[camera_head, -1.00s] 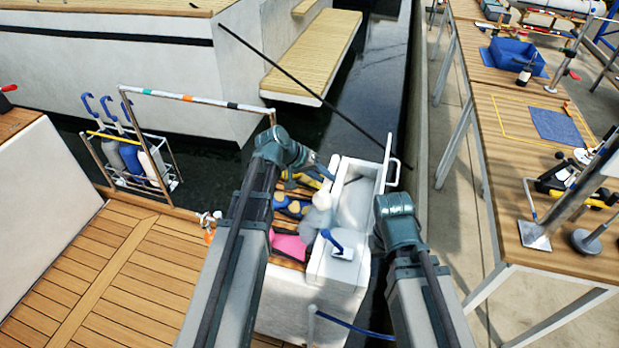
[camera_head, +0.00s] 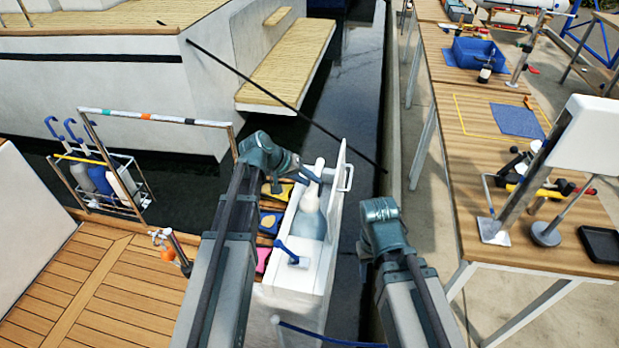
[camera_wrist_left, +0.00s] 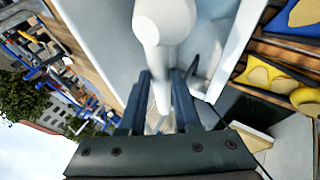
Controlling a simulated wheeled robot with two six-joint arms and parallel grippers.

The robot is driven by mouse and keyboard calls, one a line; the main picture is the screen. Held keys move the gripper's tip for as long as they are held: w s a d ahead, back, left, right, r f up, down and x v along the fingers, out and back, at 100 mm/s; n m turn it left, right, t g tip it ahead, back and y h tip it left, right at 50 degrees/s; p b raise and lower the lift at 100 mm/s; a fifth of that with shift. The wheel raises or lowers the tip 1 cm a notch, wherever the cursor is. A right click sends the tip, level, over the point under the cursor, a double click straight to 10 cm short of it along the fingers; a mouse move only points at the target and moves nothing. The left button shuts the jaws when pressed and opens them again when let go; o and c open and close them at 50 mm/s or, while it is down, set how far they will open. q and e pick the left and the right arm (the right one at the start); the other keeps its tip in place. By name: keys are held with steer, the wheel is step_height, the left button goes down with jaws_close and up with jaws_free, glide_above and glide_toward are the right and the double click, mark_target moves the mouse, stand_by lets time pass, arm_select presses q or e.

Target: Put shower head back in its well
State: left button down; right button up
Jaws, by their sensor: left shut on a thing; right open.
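The white shower head (camera_wrist_left: 165,22) has a rounded head and a thin stem in the left wrist view. My left gripper (camera_wrist_left: 160,95) is shut on its stem. In the head view my left gripper (camera_head: 304,176) reaches over the white box with the well (camera_head: 326,262), and the pale shower head (camera_head: 313,195) shows within the box's outline. I cannot tell whether it touches the well's floor or walls. The box's lid (camera_head: 339,215) stands open on the right side. Only my right arm shows; its gripper is out of sight.
A blue lever (camera_head: 285,250) stands on the box's near top. Blue and yellow gear (camera_head: 268,222) lies left of the box. A rack with bottles (camera_head: 100,180) stands at the left.

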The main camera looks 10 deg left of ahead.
arm_select(q)
steer(key=shift+f+b, duration=5.55)
steer(key=shift+f, duration=0.25)
steer(key=c, duration=0.5)
jaws_free()
steer(key=shift+c, duration=0.2)
steer(key=shift+r, duration=0.15)
